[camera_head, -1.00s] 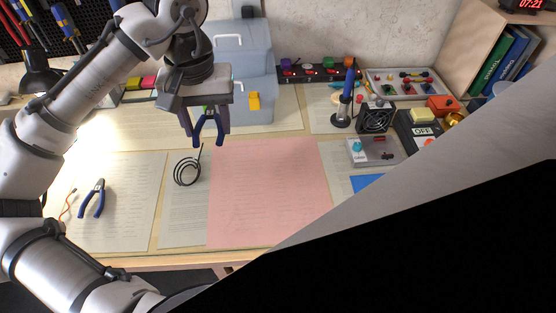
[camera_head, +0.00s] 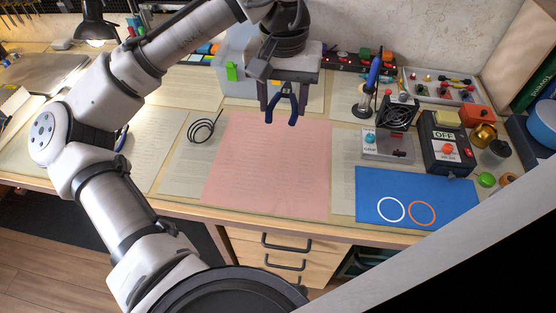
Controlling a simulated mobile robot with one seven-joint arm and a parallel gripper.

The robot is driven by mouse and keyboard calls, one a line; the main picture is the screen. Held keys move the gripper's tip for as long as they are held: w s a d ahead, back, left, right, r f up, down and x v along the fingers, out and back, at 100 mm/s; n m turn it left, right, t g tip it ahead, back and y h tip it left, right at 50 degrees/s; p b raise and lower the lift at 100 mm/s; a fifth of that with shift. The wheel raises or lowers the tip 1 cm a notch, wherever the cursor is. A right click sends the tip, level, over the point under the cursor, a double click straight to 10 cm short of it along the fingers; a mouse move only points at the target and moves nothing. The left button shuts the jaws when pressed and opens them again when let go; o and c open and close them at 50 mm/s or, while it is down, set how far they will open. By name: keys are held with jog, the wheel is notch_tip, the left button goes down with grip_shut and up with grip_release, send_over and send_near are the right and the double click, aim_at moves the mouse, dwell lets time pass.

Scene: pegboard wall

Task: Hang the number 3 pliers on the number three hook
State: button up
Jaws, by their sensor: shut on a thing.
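My gripper (camera_head: 285,92) is shut on a pair of blue-handled pliers (camera_head: 293,108), which hang handles down above the back of the pink mat. A second blue-handled pair of pliers (camera_head: 122,138) lies on the bench at the left, mostly hidden behind my arm. The number three hook cannot be made out; only the bottom edge of the tool wall shows at the top left.
The pink mat (camera_head: 265,165) is clear. A coil of black wire (camera_head: 203,130) lies left of it. A soldering iron stand (camera_head: 366,100), a fan (camera_head: 398,112), a switch box (camera_head: 447,143) and a blue mat (camera_head: 385,185) fill the right side. A desk lamp (camera_head: 96,27) stands at the back left.

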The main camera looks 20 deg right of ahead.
notch_tip(320, 180, down, 20)
jog(key=shift+r+b, duration=0.1)
jog(key=shift+b, duration=0.5)
jog(key=o, duration=1)
notch_tip(320, 180, up, 12)
jog(key=shift+p, duration=0.35)
